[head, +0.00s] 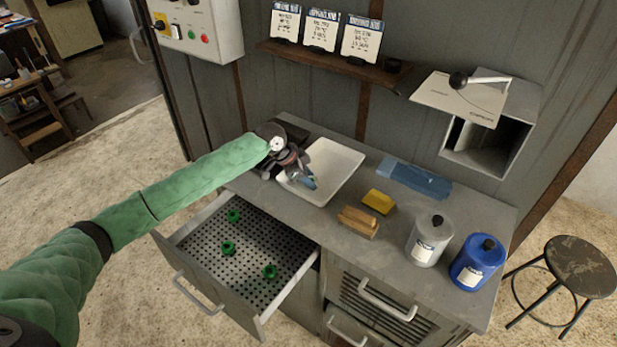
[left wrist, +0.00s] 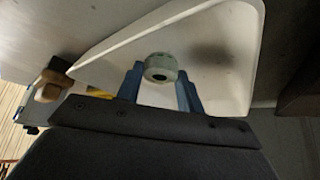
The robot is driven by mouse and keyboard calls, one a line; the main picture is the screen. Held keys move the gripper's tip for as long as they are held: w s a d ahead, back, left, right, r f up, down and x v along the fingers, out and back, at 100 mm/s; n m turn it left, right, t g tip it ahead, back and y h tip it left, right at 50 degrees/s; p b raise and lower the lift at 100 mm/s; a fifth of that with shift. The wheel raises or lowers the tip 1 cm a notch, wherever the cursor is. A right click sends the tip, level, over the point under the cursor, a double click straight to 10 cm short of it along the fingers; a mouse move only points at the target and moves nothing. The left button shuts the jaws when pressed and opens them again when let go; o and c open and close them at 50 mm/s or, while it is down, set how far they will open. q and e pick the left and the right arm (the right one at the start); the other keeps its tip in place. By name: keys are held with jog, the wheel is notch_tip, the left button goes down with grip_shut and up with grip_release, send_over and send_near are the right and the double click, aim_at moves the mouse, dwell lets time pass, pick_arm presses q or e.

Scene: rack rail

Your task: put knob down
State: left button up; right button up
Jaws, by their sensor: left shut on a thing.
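My left gripper (head: 307,181) reaches over the white tray (head: 345,165) on the grey counter. In the left wrist view its two blue fingers (left wrist: 160,88) are closed on a pale grey-green knob (left wrist: 160,66) with a dark hole in its face. The white tray (left wrist: 235,85) fills the background behind the knob, and a dark shadow lies on it beside the knob. I cannot tell how far the knob is above the tray floor. In the head view the gripper hides the knob. My right gripper is not in view.
An open drawer (head: 190,243) with a perforated floor holds three green knobs (head: 228,248). On the counter are a blue cloth (head: 415,179), a yellow sponge (head: 378,201), a wooden brush (head: 358,221), a grey jug (head: 428,242) and a blue jug (head: 478,263). An open wall box (head: 490,140) overhangs the right.

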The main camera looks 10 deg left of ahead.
pick_arm(q)
jog(key=o, duration=1)
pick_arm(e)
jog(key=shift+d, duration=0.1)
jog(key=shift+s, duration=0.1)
pick_arm(q)
jog(key=shift+r, duration=0.1)
jog(key=shift+s+a+r, duration=0.1)
jog(key=shift+a+r, duration=0.15)
jog(key=shift+r, duration=0.05)
jog(key=shift+a+r+b, duration=0.3)
jog(key=shift+r+b, duration=0.1)
jog(key=shift+b, duration=0.05)
jog(key=b+v, duration=0.2)
jog(key=v, duration=0.8)
jog(key=shift+b, duration=0.4)
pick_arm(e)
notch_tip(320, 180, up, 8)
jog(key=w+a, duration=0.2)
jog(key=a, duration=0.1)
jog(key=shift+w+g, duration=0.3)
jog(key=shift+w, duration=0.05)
pick_arm(q)
jog(key=shift+s+r, duration=0.1)
jog(key=shift+s, duration=0.05)
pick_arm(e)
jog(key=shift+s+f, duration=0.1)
